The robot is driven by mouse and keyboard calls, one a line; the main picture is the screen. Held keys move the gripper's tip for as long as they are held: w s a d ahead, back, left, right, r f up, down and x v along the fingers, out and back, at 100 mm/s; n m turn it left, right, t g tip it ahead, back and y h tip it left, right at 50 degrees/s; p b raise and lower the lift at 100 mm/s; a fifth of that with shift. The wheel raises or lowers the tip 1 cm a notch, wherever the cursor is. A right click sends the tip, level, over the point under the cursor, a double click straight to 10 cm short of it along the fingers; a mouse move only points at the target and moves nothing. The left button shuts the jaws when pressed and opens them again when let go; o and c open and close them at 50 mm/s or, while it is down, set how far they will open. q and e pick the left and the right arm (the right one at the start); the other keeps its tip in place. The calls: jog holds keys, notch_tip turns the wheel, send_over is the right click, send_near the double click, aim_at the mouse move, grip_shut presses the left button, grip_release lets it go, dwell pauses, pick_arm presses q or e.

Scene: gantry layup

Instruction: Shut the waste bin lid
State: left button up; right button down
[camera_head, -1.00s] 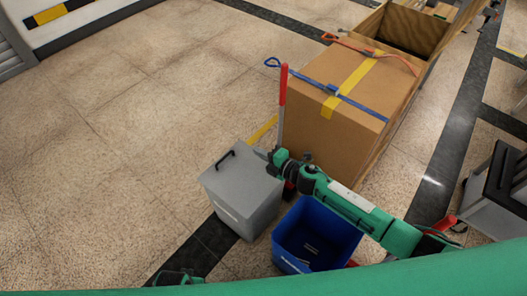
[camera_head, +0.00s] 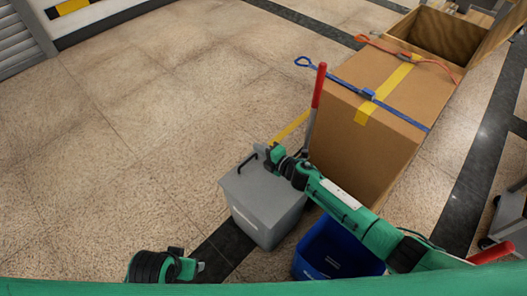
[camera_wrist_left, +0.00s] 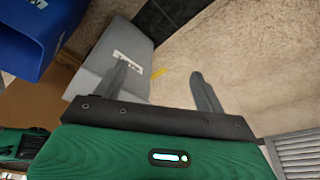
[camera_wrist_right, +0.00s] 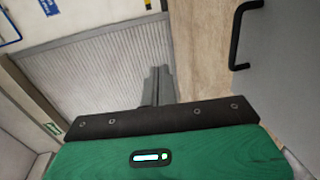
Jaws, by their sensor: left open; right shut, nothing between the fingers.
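The grey waste bin (camera_head: 262,212) stands on the floor at the middle of the head view. Its lid (camera_head: 262,185) has a black handle and appears to lie flat over the top; any small gap is hard to judge. My right gripper (camera_head: 263,150) is shut and empty at the lid's far edge; contact cannot be told. In the right wrist view its closed fingers (camera_wrist_right: 158,86) are left of the lid (camera_wrist_right: 285,70) and handle (camera_wrist_right: 240,38). My left gripper (camera_head: 198,266) is open, low and left of the bin. The left wrist view shows the bin (camera_wrist_left: 112,58) beyond its fingers.
A blue open bin (camera_head: 335,252) stands right of the grey one, partly under my right arm. A large strapped cardboard box (camera_head: 372,115) and a red-handled tool (camera_head: 318,88) are behind. The floor (camera_head: 120,130) to the left is clear.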

pick_arm(q)
jog(key=b+v, duration=0.2)
jog(key=v, duration=0.3)
pick_arm(e)
notch_tip(320, 180, down, 3)
jog(key=w+a, duration=0.1)
jog(key=w, duration=0.1)
jog(key=b, duration=0.7)
send_over(250, 167)
notch_tip(250, 167, down, 6)
jog(key=shift+s+d, duration=0.1)
pick_arm(q)
jog(key=w+d+t+h, duration=0.65)
jog(key=d+t, duration=0.35)
jog(key=d, duration=0.3)
pick_arm(e)
jog(key=shift+f, duration=0.2)
jog(key=shift+w+f+b, duration=0.2)
jog(key=shift+f+b, duration=0.3)
jog(key=shift+b, duration=0.1)
pick_arm(q)
jog(key=w+a+r+t, duration=0.1)
jog(key=w+r+t, duration=0.2)
jog(key=r+t, duration=0.1)
jog(key=shift+w+a+r+y, duration=0.25)
jog(key=shift+a+r+y, duration=0.15)
jog(key=shift+r, duration=0.4)
pick_arm(e)
jog(key=shift+a+f, duration=0.1)
jog(key=shift+a, duration=0.1)
